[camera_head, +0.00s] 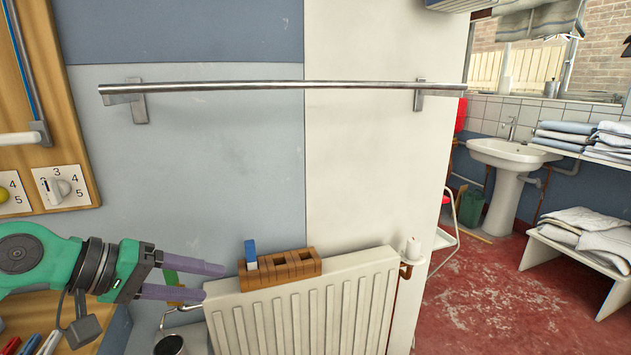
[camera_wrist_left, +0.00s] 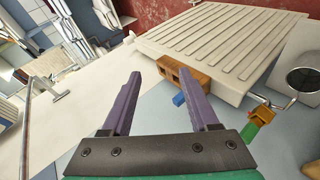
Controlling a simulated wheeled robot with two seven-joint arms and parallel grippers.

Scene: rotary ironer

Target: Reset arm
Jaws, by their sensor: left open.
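My left gripper (camera_head: 205,281) comes in from the left in the head view, with a green and black wrist and two purple fingers. The fingers are spread apart, with nothing between them. They point right, toward the white radiator (camera_head: 305,310) and the wooden block with square holes (camera_head: 280,268) on its top. In the left wrist view the open fingers (camera_wrist_left: 165,100) show in front of the pale wall, with the wooden block (camera_wrist_left: 183,78) just beyond the right finger. A blue piece (camera_head: 250,254) stands in the block's left part. My right gripper is not in view.
A metal rail (camera_head: 290,86) is fixed to the wall above. A wooden panel with numbered dials (camera_head: 62,187) is at the left. Pens (camera_head: 30,344) lie below my left arm. A sink (camera_head: 510,155) and folded linen (camera_head: 590,140) are at the right, beyond open red floor.

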